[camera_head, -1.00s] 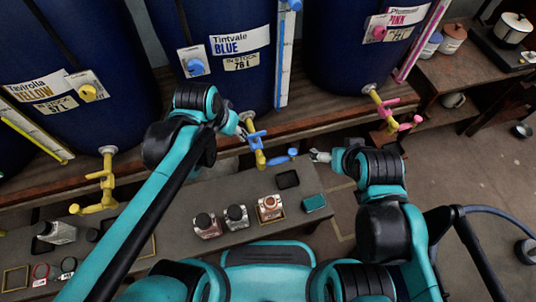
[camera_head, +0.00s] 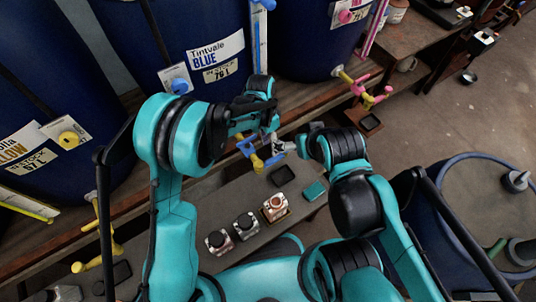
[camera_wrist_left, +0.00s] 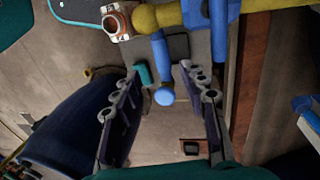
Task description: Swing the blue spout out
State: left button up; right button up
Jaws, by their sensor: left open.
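The blue tap (camera_head: 248,148) has a yellow body (camera_head: 257,164) and hangs low on the front of the Tintvale Blue vat. Its blue spout, with a rounded end, shows in the left wrist view (camera_wrist_left: 163,92). My left gripper (camera_head: 272,132) is beside the tap, partly hidden by its own arm in the head view. In the left wrist view its two fingers (camera_wrist_left: 162,75) are apart, with the spout between them in the picture; no contact is visible. My right gripper (camera_head: 284,147) is close to the right of the tap; its fingers are too small to read.
A pink tap (camera_head: 372,98) with a yellow body is to the right. A yellow tap (camera_head: 95,250) is at the left. Open floor lies to the right.

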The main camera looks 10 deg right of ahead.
aim_at(272, 158)
pick_arm(q)
jog(key=f, duration=0.2)
jog(key=f+b, duration=0.1)
jog(key=f, duration=0.1)
jog(key=f+b, duration=0.1)
jog(key=f, duration=0.2)
jog(key=shift+s+d, duration=0.25)
jog(key=shift+s, duration=0.15)
jog(key=shift+s+f+b, duration=0.2)
jog(key=shift+f+b, duration=0.2)
jog(key=shift+f, duration=0.1)
pick_arm(e)
jog(key=f, duration=0.3)
jog(key=shift+w, duration=0.2)
